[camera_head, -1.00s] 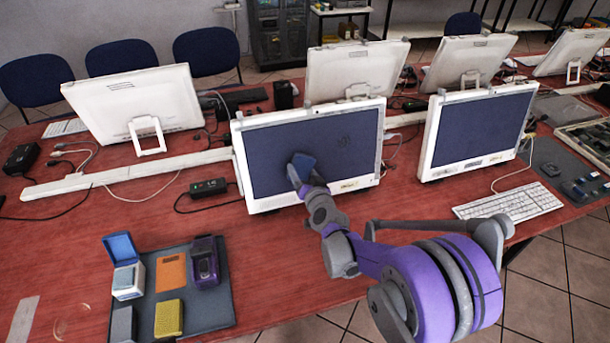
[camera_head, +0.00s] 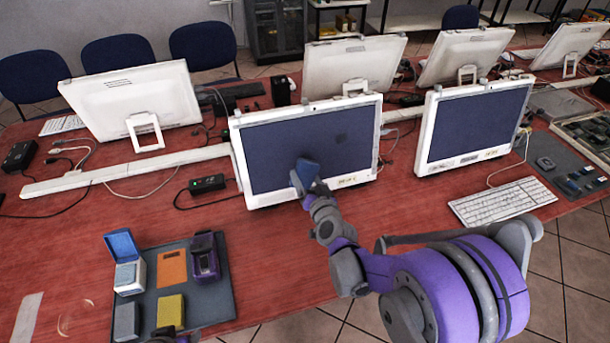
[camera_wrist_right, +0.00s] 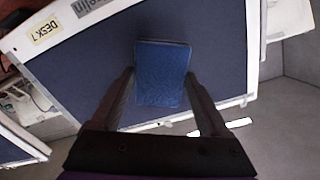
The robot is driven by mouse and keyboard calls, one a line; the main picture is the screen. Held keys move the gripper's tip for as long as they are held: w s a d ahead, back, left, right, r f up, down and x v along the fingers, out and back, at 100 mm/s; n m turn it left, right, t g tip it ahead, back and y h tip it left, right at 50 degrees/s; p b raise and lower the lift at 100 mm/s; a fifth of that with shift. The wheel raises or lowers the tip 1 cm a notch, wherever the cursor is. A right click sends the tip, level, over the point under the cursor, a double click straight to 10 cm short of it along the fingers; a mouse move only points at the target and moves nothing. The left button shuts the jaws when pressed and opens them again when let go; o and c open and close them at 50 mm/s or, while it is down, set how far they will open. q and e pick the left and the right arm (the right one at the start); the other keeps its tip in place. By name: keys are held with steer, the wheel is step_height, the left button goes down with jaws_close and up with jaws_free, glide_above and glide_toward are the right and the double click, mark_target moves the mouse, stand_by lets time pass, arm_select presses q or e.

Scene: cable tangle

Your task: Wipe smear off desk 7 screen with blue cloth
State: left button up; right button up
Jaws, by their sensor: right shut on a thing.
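The desk 7 screen (camera_head: 275,150) is a white-framed monitor with a dark blue display, facing me. Its "DESK 7" label (camera_wrist_right: 47,33) shows in the right wrist view. My right gripper (camera_head: 299,184) is shut on the blue cloth (camera_head: 309,171), a folded pad. The cloth is at the lower middle of the display, below and left of the smear; I cannot tell whether it touches the glass. It also shows between the fingers in the wrist view (camera_wrist_right: 161,73). A dark part, perhaps my left gripper (camera_head: 178,338), shows at the bottom edge.
A second monitor (camera_head: 475,125) stands to the right, with a white keyboard (camera_head: 503,202) before it. A grey mat (camera_head: 213,303) at front left holds small boxes and pads. A black adapter (camera_head: 207,184) and cables lie left of the screen. The red desk between is mostly clear.

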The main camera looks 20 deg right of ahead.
steer(key=shift+p+v, duration=0.4)
steer(key=shift+v, duration=1.15)
steer(key=shift+w, duration=0.15)
steer(key=shift+b+x, duration=0.45)
steer(key=shift+x, duration=2.8)
steer(key=shift+x, duration=1.1)
